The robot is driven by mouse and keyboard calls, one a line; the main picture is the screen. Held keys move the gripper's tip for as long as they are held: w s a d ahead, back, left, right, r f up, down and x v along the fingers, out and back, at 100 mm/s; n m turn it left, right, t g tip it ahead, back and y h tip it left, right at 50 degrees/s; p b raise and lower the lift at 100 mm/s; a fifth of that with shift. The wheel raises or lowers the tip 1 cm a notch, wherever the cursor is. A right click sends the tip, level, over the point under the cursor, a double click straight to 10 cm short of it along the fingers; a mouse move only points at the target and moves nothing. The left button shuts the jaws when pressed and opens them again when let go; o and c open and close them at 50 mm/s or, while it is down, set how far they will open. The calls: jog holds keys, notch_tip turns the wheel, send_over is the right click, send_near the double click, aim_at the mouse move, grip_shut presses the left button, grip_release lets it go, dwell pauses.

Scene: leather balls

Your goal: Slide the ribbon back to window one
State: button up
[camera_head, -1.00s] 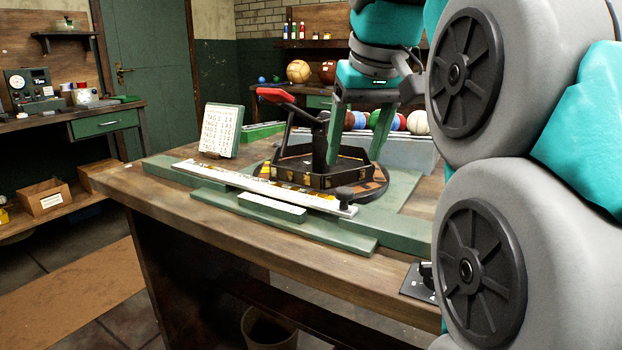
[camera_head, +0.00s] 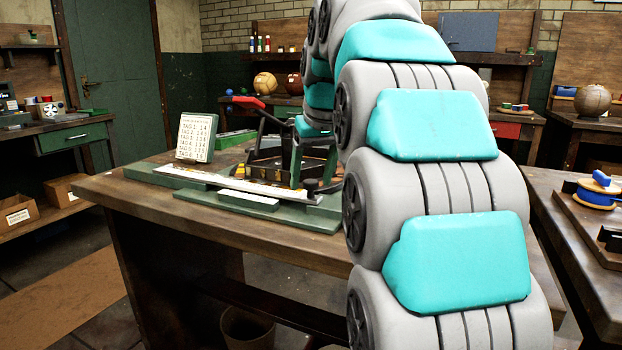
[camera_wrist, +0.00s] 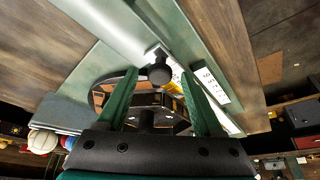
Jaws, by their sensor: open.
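A long white ribbon strip (camera_head: 235,184) with yellow marks lies along the front of a green base (camera_head: 190,190). A dark round knob (camera_head: 311,187) stands at the strip's right end; it also shows in the wrist view (camera_wrist: 159,73). My gripper (camera_wrist: 160,76) is open and empty, its two green fingers on either side of the knob as seen in the wrist view. I cannot tell whether they touch it. In the head view my gripper (camera_head: 311,181) is over the strip's right end, partly behind my arm. A small white label plate (camera_head: 248,202) sits in front of the strip.
A card with printed lines (camera_head: 196,138) stands at the left. Another bench (camera_head: 590,235) is at the right; open floor lies left.

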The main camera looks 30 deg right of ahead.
jog(key=shift+f, duration=0.1)
grip_shut()
dwell(0.5)
dwell(0.9)
